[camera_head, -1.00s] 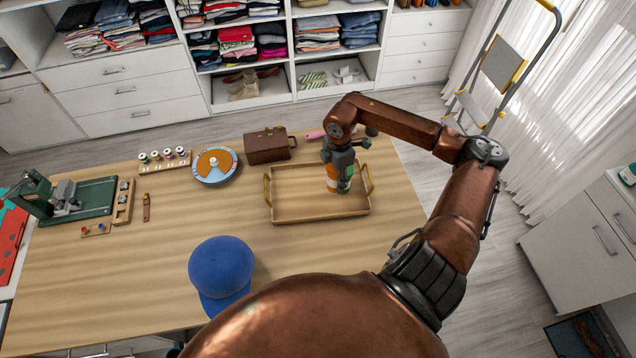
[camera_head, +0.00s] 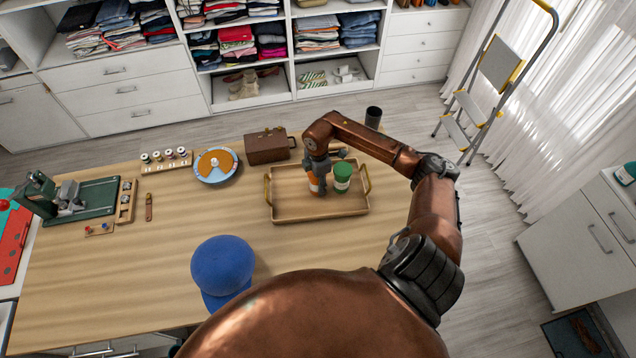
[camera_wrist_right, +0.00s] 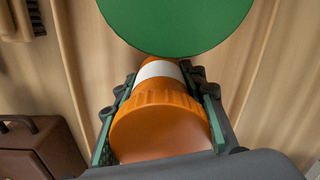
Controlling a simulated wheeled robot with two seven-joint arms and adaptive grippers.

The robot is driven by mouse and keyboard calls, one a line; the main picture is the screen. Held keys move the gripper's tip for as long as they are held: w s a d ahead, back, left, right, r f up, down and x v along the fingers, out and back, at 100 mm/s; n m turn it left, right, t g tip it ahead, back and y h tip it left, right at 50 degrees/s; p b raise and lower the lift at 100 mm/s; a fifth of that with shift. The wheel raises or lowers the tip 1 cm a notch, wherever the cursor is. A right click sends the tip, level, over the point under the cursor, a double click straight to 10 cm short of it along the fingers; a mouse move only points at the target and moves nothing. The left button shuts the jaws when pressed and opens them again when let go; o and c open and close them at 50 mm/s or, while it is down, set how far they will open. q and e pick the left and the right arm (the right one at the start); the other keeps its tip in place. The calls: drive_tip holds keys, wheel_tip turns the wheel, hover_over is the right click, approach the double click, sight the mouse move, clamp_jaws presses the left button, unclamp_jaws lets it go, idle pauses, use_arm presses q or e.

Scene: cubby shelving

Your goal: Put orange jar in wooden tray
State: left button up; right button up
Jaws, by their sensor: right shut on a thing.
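The orange jar (camera_head: 314,184) is at my right gripper (camera_head: 317,176), inside the outline of the wooden tray (camera_head: 300,215). In the right wrist view the jar (camera_wrist_right: 160,125) has an orange ribbed lid and a white band, and lies between the two fingers of the right gripper (camera_wrist_right: 160,100), which is shut on it. A green jar (camera_head: 342,176) stands in the tray just right of it; its green lid also shows in the right wrist view (camera_wrist_right: 175,22). The jar's base is hidden, so I cannot tell whether it touches the tray floor. My left gripper is not in view.
A brown box (camera_head: 267,148) stands behind the tray's left side. A blue cap (camera_head: 222,268) lies nearer, to the left. A blue and orange disc (camera_head: 216,165) and a green tool stand (camera_head: 85,200) are further left. The table middle is clear.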

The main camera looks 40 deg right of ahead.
drive_tip(key=o, duration=0.8)
drive_tip(key=shift+f, duration=0.15)
drive_tip(key=shift+c, duration=0.2)
drive_tip(key=o, duration=0.4)
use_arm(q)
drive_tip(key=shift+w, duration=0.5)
use_arm(e)
drive_tip(key=shift+o, duration=0.2)
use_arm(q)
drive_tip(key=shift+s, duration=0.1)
use_arm(e)
drive_tip(key=shift+r, duration=0.65)
use_arm(q)
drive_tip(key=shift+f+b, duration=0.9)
drive_tip(key=shift+b, duration=0.05)
use_arm(e)
wheel_tip(320, 180, up, 11)
drive_tip(key=shift+r, duration=0.1)
